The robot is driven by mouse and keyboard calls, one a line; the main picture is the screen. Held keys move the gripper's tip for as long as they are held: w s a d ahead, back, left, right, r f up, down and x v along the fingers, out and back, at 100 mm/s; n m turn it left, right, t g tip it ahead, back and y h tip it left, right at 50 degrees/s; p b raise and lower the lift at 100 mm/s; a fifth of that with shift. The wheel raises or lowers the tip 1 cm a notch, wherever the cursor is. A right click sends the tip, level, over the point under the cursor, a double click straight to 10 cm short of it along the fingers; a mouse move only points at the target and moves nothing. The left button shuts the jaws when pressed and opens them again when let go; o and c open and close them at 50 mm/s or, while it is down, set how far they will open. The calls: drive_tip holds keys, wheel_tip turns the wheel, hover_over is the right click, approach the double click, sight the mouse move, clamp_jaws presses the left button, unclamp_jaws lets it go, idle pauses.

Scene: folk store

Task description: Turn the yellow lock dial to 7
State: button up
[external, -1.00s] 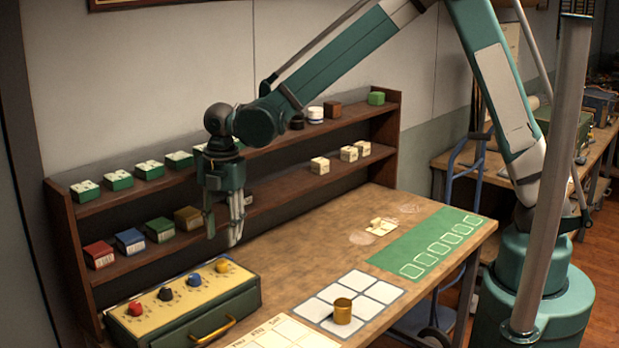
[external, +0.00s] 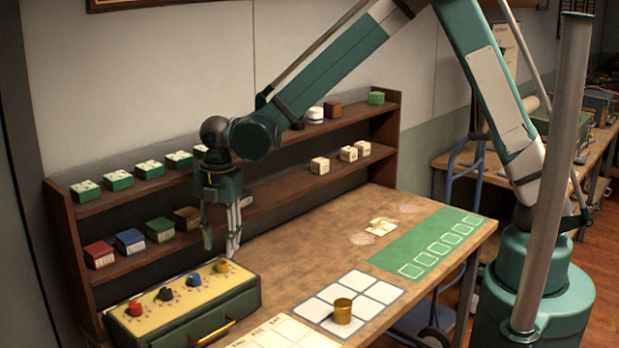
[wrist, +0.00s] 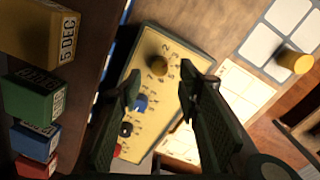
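The lock box (external: 205,293) is a dark green case with a cream top panel, at the front left of the table. The yellow dial (external: 222,266) is the rightmost of its knobs, at the panel's far right end. In the wrist view the yellow dial (wrist: 157,63) sits between and beyond my fingers, with small printed numbers around it. Its present reading is too blurred to tell. My gripper (external: 221,250) points down above and close to the yellow dial, apart from it as far as I can tell. In the wrist view my gripper (wrist: 160,85) is open and empty.
Blue (external: 193,279), black (external: 165,293) and red (external: 135,308) dials stand left of the yellow one. A shelf (external: 120,264) with coloured boxes is close behind. A brass cylinder (external: 342,311) stands on the white grid.

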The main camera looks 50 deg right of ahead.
sight(221, 263)
drive_tip(key=shift+w+f, duration=0.1)
drive_tip(key=shift+f, duration=2.55)
drive_tip(key=c, duration=0.9)
